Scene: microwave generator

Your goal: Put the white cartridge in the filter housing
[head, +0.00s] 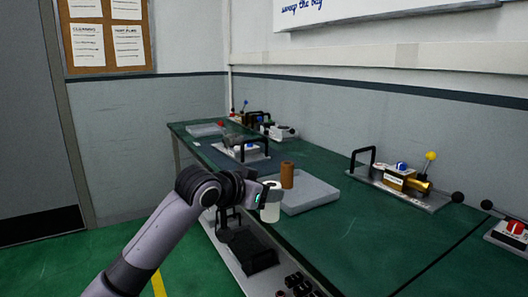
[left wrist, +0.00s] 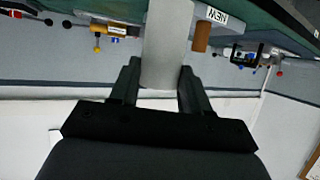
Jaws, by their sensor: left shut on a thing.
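My left gripper (head: 264,196) is shut on a white cylinder, the white cartridge (head: 271,204), held at the front edge of the green bench. In the left wrist view the cartridge (left wrist: 166,45) stands between the two fingers of the gripper (left wrist: 160,85). A brown cylinder (head: 287,175) stands upright at the grey tray (head: 312,194) just behind the cartridge; it also shows in the left wrist view (left wrist: 201,37). I cannot tell which device is the filter housing. My right gripper is not in view.
The tray bears a NEW label (left wrist: 216,15). A fixture with a black handle and yellow-knobbed lever (head: 405,185) stands right on the bench (head: 350,240). Another black-handled fixture (head: 243,151) stands farther back. Black items lie on a lower shelf (head: 250,248).

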